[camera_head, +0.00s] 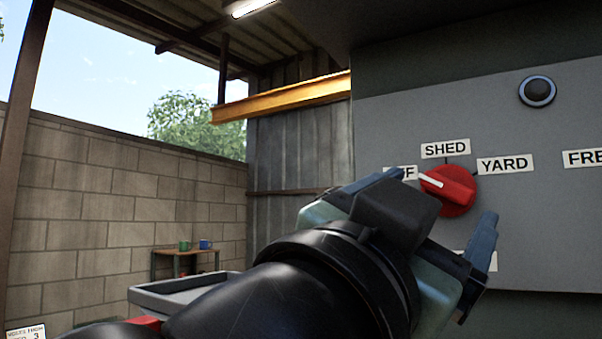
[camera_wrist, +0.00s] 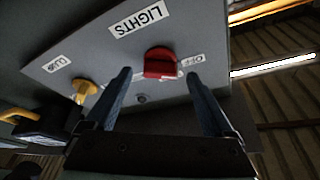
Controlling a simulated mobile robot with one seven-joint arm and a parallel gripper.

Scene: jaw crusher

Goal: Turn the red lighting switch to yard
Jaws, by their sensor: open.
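The red lighting switch (camera_head: 455,191) is a round knob with a raised grip on the grey panel. Its white pointer mark points left, towards the partly hidden OFF label (camera_head: 405,173). The SHED label (camera_head: 445,149) is above it and the YARD label (camera_head: 505,164) is to its upper right. My gripper (camera_head: 440,197) is open in front of the panel, with one finger on each side of the knob in the picture. In the wrist view the red switch (camera_wrist: 160,63) appears between and just beyond the open fingertips (camera_wrist: 159,74). I see no contact; the exact depth gap is unclear.
A dark round button (camera_head: 537,91) sits at the panel's upper right. The wrist view shows a yellow switch (camera_wrist: 86,88) and a LIGHTS label (camera_wrist: 138,18). A grey tray (camera_head: 180,295) and a small table with mugs (camera_head: 185,255) stand at left, before a block wall (camera_head: 120,200).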

